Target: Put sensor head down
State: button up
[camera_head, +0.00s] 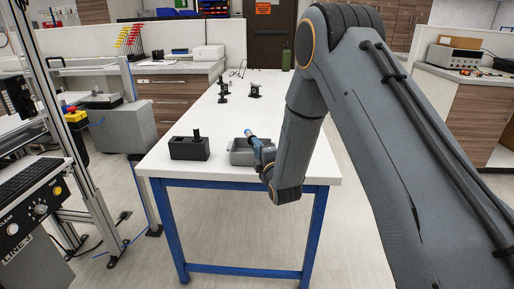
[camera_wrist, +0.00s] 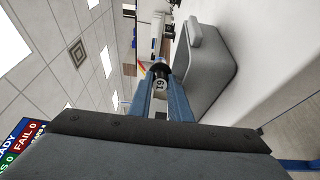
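In the head view my gripper (camera_head: 256,142) points sideways over the near end of the white table (camera_head: 215,120), at the grey open tray (camera_head: 240,158). The tray's grey wall (camera_wrist: 212,70) also shows to the right of the fingers in the wrist view. The held part is too small to make out in the head view.
A black block (camera_head: 189,151) with a short dark post stands left of the tray. The table between is mostly clear. A metal-framed station (camera_head: 80,140) stands at the left.

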jog(key=shift+s+f+p, duration=0.25)
jog(key=shift+f+p, duration=0.05)
jog(key=shift+p, duration=0.15)
jog(key=b+v, duration=0.2)
jog(key=v, duration=1)
jog(key=s+d+f+m+g+h, duration=0.2)
jog(key=s+d+m+g+h, duration=0.15)
jog(key=d+m, duration=0.25)
jog(key=s+d+f+m+g+h, duration=0.1)
jog(key=s+d+m+g+h, duration=0.15)
jog(key=d+m+g, duration=0.25)
jog(key=s+d+m+g, duration=0.2)
jog(key=s+m, duration=0.1)
jog(key=s, duration=0.4)
jog(key=s+d+r+m+g, duration=0.1)
jog(key=s+d+m+g, duration=0.2)
jog(key=s, duration=0.5)
jog(key=s+d+r+m+g, duration=0.1)
jog(key=s+d+m+g, duration=0.1)
jog(key=s+m, duration=0.3)
jog(key=shift+s+d+g+h, duration=0.15)
jog(key=shift+s+g, duration=0.2)
jog(key=shift+s, duration=0.5)
jog(key=shift+s+d+g+h, duration=0.15)
jog(key=shift+s+g, duration=0.15)
jog(key=shift+s, duration=0.55)
